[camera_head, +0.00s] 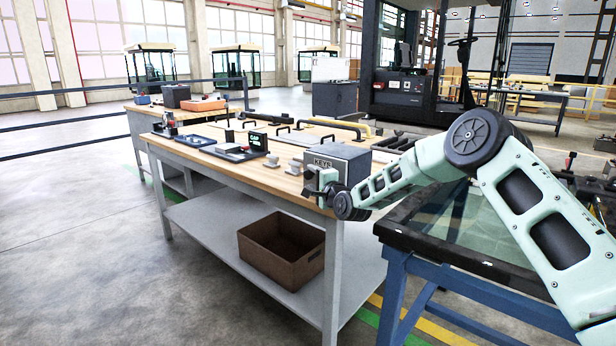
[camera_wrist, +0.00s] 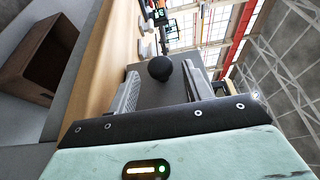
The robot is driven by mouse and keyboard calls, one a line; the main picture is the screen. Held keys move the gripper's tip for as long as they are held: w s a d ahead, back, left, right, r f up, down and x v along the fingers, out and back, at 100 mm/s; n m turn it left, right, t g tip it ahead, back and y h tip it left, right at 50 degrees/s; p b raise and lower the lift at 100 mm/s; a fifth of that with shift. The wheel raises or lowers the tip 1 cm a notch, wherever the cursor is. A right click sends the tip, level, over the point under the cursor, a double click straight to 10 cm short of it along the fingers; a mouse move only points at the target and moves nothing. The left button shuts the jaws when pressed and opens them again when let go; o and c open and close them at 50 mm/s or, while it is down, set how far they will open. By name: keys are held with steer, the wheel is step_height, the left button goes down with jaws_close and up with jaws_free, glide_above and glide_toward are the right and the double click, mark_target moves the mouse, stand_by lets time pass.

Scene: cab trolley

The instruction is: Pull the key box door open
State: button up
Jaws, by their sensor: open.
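The grey key box (camera_head: 345,158), marked KEYS, stands on the near right end of the wooden workbench (camera_head: 222,155). My gripper (camera_head: 311,186) is at its front, hiding part of it in the head view. In the wrist view, the grey door face (camera_wrist: 152,92) lies ahead, with a round black knob (camera_wrist: 160,68) on it. The knob shows between the two open fingers of my gripper (camera_wrist: 161,74), with space visible at its sides. Contact with the fingers cannot be made out. No gap shows at the door's edge.
A brown bin (camera_head: 281,249) sits on the bench's lower shelf; it also shows in the wrist view (camera_wrist: 40,58). Trays, handles and small items lie on the bench left of the box. A blue-framed table (camera_head: 470,262) stands close on the right, under my arm.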

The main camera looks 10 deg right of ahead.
mark_target(310, 177)
steer(key=shift+x, duration=1.9)
jaws_close()
